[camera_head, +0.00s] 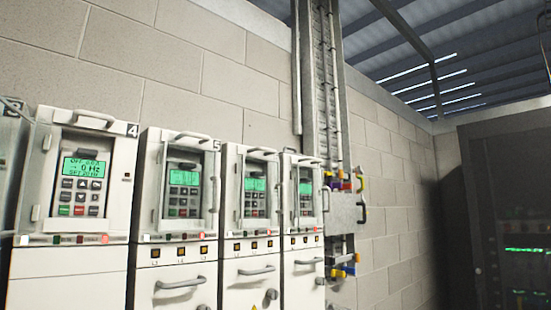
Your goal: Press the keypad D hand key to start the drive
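A row of white drive cabinets stands along the wall, each with a keypad behind a framed opening. The nearest full cabinet, marked 4 (132,130), has a keypad (80,186) with a lit green screen that appears to read 0 Hz. Below the screen are dark keys, a green key (64,210) and a red key (79,210). The cabinet marked 5 has a similar keypad (183,190); two more keypads (255,195) (306,198) show further right. No letter D or hand key label is legible. Neither of my grippers is in view.
Handles (180,283) stick out from the cabinet fronts. Red lamps (104,239) are lit below the keypads. A grey cable tray (325,90) runs up the block wall, above a box with coloured handles (347,208). A dark rack (510,220) stands at the right.

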